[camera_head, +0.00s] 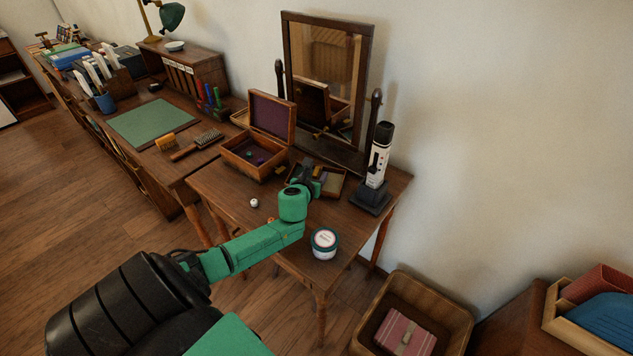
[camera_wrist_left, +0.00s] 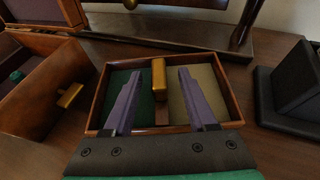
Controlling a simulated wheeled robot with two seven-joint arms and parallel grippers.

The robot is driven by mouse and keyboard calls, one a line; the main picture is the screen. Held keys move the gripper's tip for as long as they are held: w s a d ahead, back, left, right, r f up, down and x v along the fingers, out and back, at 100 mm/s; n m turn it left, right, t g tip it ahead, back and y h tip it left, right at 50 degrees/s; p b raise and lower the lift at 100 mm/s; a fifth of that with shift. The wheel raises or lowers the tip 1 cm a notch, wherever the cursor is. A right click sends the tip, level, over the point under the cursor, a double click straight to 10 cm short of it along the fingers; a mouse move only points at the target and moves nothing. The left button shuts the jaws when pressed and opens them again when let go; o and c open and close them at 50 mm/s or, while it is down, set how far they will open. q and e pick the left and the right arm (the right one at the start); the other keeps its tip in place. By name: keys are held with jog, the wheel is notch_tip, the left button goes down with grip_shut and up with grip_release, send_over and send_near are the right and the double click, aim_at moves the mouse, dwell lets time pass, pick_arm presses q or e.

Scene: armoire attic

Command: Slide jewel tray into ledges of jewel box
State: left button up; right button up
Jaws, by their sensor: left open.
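The jewel box (camera_head: 236,157) stands open on the small table, its purple-lined lid (camera_head: 271,115) raised. Small items lie on its purple floor. It also shows at the left of the left wrist view (camera_wrist_left: 24,104). The jewel tray (camera_head: 334,187) lies on the table to the right of the box. In the left wrist view the tray (camera_wrist_left: 229,100) has a green half, a tan half and a yellow handle (camera_wrist_left: 159,78) on its divider. My left gripper (camera_wrist_left: 157,85) is open, its purple fingers over the tray on either side of the handle. My right gripper is not in view.
A mirror (camera_head: 320,75) stands behind the tray. A black-and-white device (camera_head: 378,155) on a dark base stands at right. A round jar (camera_head: 324,243) and a small white ball (camera_head: 254,202) are near the front.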

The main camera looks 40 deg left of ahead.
pick_arm(q)
jog(key=shift+s+r, duration=0.1)
jog(key=shift+r, duration=0.05)
grip_shut()
